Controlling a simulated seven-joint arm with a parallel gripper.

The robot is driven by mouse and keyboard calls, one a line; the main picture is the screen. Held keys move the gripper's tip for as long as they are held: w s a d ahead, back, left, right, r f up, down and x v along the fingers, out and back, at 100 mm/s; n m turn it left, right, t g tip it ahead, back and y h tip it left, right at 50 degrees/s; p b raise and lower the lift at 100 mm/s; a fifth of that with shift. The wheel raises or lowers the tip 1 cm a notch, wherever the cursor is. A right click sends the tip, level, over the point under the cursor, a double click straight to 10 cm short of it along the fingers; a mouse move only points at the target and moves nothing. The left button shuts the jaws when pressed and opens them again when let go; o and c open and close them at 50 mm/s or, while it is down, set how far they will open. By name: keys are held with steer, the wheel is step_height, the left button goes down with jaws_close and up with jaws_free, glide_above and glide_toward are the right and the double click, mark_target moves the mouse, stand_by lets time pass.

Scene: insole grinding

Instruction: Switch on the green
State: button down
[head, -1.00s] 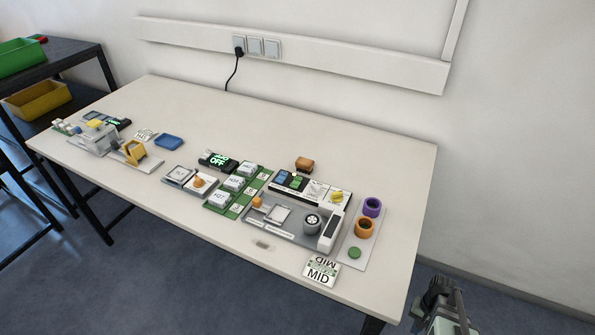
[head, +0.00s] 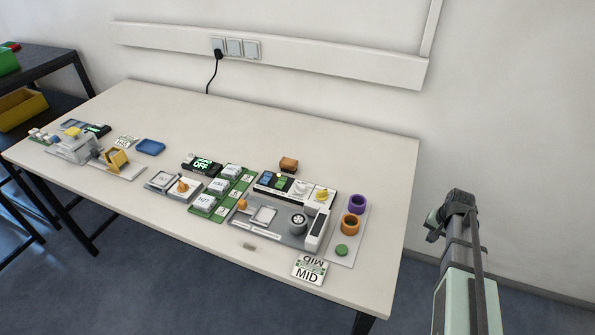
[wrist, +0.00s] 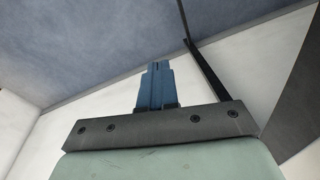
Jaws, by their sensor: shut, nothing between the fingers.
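A round green button (head: 341,250) sits at the front of a light plate at the table's right end. A green board (head: 222,205) with white blocks lies left of it. A black display (head: 201,165) with glowing green text reading OFF stands behind that board. My gripper shows in the wrist view (wrist: 155,68), its blue fingers shut and empty, with wall and floor behind. In the head view my arm stands to the right of the table, apart from all these objects; the fingertips cannot be made out there.
A purple ring (head: 357,203) and an orange ring (head: 352,225) stand behind the green button. A grey station (head: 275,229) is left of it, and a MID card (head: 309,269) lies at the front edge. The table (head: 330,145) is clear toward the back.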

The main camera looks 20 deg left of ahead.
steer(key=w+a+r+t, duration=0.2)
steer(key=w+r, duration=0.5)
steer(key=r, duration=0.4)
steer(key=shift+n+g, duration=0.4)
steer(key=a+r, duration=0.3)
steer(key=a, duration=0.3)
steer(key=a+r, duration=0.3)
steer(key=a, duration=0.3)
steer(key=a+r, duration=0.3)
steer(key=a, duration=0.3)
steer(key=shift+r, duration=0.2)
steer(key=s+a+r, duration=0.2)
steer(key=a, duration=0.4)
steer(key=s+a+r, duration=0.2)
steer(key=a, duration=0.4)
step_height(320, 180, up, 7)
steer(key=n+h, duration=0.1)
steer(key=n, duration=0.1)
glide_above(282, 178)
steer(key=s, duration=0.3)
steer(key=shift+w+g, duration=0.2)
steer(key=shift+g, duration=0.1)
steer(key=f, duration=0.4)
steer(key=w+f, duration=0.1)
steer(key=f, duration=0.4)
steer(key=w+f, duration=0.1)
steer(key=f, duration=0.3)
steer(key=shift+w+f, duration=0.25)
steer(key=shift+f, duration=0.15)
